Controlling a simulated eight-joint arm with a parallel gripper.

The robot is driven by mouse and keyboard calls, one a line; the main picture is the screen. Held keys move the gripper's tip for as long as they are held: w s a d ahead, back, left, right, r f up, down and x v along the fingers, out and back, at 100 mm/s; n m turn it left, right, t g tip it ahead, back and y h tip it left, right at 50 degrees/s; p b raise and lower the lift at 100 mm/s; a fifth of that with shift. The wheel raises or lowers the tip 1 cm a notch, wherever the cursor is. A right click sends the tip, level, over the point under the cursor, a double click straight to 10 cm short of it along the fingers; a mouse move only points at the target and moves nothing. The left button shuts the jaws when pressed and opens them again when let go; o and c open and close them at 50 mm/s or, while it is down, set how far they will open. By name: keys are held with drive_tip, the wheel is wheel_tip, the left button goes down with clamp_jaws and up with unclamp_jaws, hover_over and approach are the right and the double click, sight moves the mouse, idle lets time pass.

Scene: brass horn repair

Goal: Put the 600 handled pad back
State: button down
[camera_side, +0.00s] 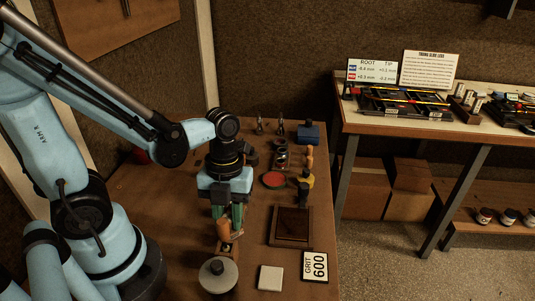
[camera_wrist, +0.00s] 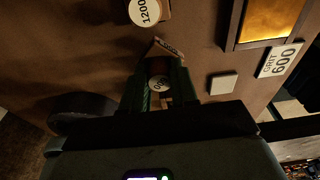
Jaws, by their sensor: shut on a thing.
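My gripper (camera_side: 229,220) points down over the brown bench, with green fingers shut on a wooden handled pad (camera_side: 227,238). In the wrist view the held pad's round pale end (camera_wrist: 159,84) shows between the fingers; its marking is only partly readable and looks like 600. I cannot tell whether the pad touches the bench. A white card reading GRIT 600 (camera_side: 314,266) lies at the bench's front right; it also shows in the wrist view (camera_wrist: 280,60). A pale square block (camera_side: 271,278) lies to its left.
A dark-framed wooden tray (camera_side: 290,241) is right of my gripper. A round grey disc (camera_side: 217,281) is in front. Another handled piece marked 1200 (camera_wrist: 145,12) shows in the wrist view. A red-topped disc (camera_side: 273,180) and small tools stand farther back.

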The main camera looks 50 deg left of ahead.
drive_tip(key=shift+f, duration=0.8)
drive_tip(key=shift+f, duration=0.15)
drive_tip(key=c, duration=0.9)
unclamp_jaws()
drive_tip(key=shift+o, duration=0.2)
drive_tip(key=shift+w+a+r, duration=0.6)
drive_tip(key=shift+a+r, duration=0.05)
drive_tip(key=shift+r, duration=5.4)
drive_tip(key=w+a+n+t, duration=0.1)
drive_tip(key=w+n+t, duration=0.2)
drive_tip(key=n, duration=1)
drive_tip(key=w+n+t+y, duration=0.1)
drive_tip(key=w+n+t, duration=0.2)
drive_tip(key=n, duration=1.1)
drive_tip(key=shift+a+t, duration=0.35)
drive_tip(key=shift+t, duration=0.85)
